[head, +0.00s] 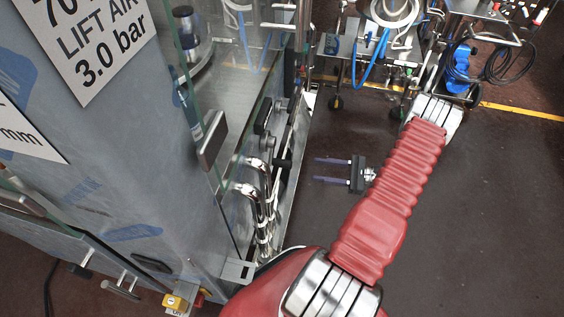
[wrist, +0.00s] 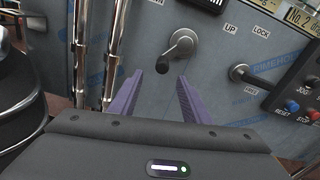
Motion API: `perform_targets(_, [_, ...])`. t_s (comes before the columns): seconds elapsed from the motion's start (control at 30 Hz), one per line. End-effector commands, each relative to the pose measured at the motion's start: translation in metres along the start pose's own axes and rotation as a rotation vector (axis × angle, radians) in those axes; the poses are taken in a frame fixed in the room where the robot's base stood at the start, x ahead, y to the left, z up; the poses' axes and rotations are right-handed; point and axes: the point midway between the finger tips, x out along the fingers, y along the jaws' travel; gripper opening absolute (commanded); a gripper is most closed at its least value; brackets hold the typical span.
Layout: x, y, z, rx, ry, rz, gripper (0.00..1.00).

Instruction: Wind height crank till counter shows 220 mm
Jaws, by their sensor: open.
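In the wrist view a metal crank (wrist: 181,45) with a dark grip (wrist: 162,65) sits on the grey machine panel (wrist: 222,62). The crank arm points down and left, with the grip at its lower end. My gripper (wrist: 153,82) is open and empty, its purple fingers pointing at the panel just below the crank; the grip shows close to the space between the fingertips. In the head view my gripper (head: 317,170) is apart from the machine's side. A dark housing (wrist: 207,4) is cut off at the top edge; no counter reading is legible.
A second lever (wrist: 250,77) sits right of the crank, near UP and LOCK labels. A box with blue and red buttons (wrist: 302,108) is at far right. Upright metal pipes (wrist: 114,50) stand left of the crank. Open floor (head: 470,200) lies right of my arm.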

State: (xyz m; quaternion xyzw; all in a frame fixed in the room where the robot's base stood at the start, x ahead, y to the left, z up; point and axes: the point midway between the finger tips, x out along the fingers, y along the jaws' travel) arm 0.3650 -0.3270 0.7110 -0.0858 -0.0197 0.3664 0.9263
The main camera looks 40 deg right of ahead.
Motion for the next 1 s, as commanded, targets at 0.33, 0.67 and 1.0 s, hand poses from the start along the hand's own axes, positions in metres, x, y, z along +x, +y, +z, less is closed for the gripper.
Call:
perform_targets(0.33, [-0.006,0.001,-0.011,0.018,-0.021,-0.040,0.43])
perform_targets(0.67, [0.004,0.001,-0.010,0.018,-0.022,-0.035,0.43])
perform_targets(1.0, [0.051,0.000,-0.009,0.019,-0.022,-0.031,0.43])
